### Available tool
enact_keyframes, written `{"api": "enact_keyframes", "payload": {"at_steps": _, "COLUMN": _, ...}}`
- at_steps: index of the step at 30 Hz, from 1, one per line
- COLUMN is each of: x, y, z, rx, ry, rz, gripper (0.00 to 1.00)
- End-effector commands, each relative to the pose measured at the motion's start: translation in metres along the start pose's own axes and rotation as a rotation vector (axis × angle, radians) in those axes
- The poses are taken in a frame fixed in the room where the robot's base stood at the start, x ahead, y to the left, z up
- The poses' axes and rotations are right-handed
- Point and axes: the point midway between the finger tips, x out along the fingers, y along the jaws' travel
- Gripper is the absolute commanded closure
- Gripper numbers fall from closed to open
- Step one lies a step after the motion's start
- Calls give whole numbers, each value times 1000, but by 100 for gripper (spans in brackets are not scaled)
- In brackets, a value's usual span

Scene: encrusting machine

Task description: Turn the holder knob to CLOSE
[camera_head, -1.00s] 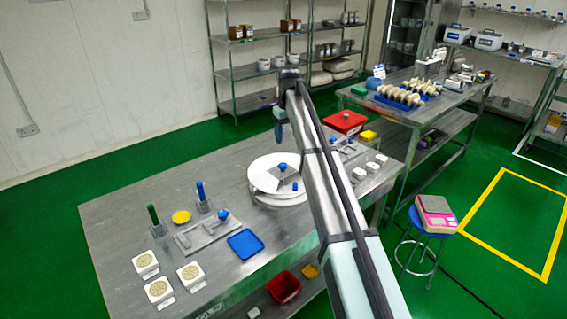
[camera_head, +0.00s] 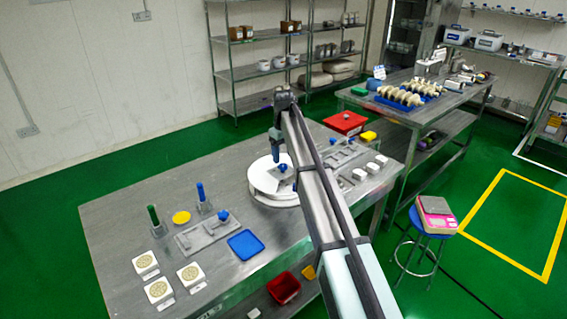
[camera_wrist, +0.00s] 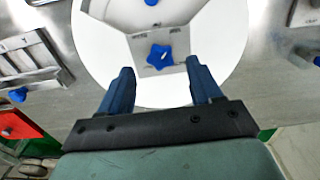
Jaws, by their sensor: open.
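A blue star-shaped knob (camera_wrist: 159,56) sits on a grey metal holder plate (camera_wrist: 142,78) on a white round disc (camera_wrist: 92,60) in the wrist view. My gripper (camera_wrist: 160,66) is open, with one dark blue finger on each side of the knob in the picture; I cannot tell whether either touches it. A second blue knob (camera_wrist: 152,3) is cut off at the top edge. In the head view my gripper (camera_head: 277,158) hangs just above the white disc (camera_head: 258,188), close to a blue knob (camera_head: 283,168). My arm hides the disc's right side. No CLOSE mark is readable.
A metal fixture with a blue knob (camera_head: 222,214), a blue tray (camera_head: 245,244) and upright blue (camera_head: 200,191) and green (camera_head: 153,214) handles stand left of the disc. A red box (camera_head: 345,122) and white blocks (camera_head: 366,169) are to its right.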

Motion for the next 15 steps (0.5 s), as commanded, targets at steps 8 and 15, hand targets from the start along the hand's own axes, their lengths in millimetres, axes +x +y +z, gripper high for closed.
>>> {"api": "enact_keyframes", "payload": {"at_steps": 8, "x": 34, "y": 0, "z": 0, "rx": 0, "ry": -1, "rz": -1, "gripper": 36}}
{"api": "enact_keyframes", "payload": {"at_steps": 15, "x": 41, "y": 0, "z": 0, "rx": 0, "ry": 0, "rz": 0, "gripper": 36}}
